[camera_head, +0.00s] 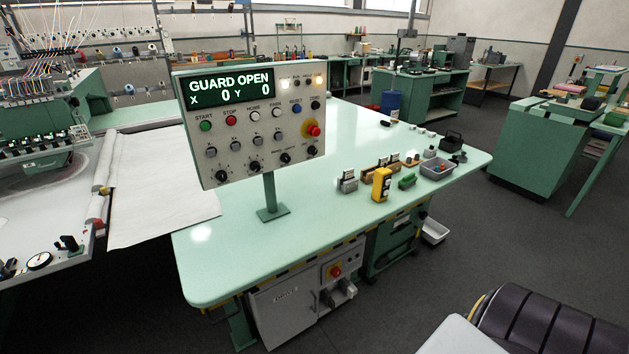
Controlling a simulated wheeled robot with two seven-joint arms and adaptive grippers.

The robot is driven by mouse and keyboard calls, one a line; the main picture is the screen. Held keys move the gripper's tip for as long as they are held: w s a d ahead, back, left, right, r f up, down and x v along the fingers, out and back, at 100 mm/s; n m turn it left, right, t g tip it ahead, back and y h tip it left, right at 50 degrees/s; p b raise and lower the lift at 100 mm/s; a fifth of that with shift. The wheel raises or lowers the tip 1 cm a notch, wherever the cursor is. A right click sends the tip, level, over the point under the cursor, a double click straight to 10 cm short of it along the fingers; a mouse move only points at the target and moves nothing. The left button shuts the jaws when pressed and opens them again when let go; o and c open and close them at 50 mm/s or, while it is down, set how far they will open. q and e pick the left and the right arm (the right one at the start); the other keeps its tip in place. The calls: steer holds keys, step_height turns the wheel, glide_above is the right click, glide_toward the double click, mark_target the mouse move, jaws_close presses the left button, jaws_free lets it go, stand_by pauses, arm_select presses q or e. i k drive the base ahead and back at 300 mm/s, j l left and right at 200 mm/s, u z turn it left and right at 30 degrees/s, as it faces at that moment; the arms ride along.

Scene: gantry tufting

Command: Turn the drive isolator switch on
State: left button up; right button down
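A grey cabinet (285,312) with faint lettering, perhaps "DRIVE", hangs under the front of the green table. The control panel (249,125) on a post above the table reads "GUARD OPEN" and "X 0 Y 0". Neither gripper shows in this view.
The green table (320,200) has free room at its middle. A yellow pendant (381,184), small blocks and a grey tray (437,168) stand to its right. The tufting machine (40,120) is at left. A dark ribbed body is at lower right. Open floor lies right of the table.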

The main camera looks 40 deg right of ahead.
mark_target(335, 273)
steer(key=z, duration=1.5)
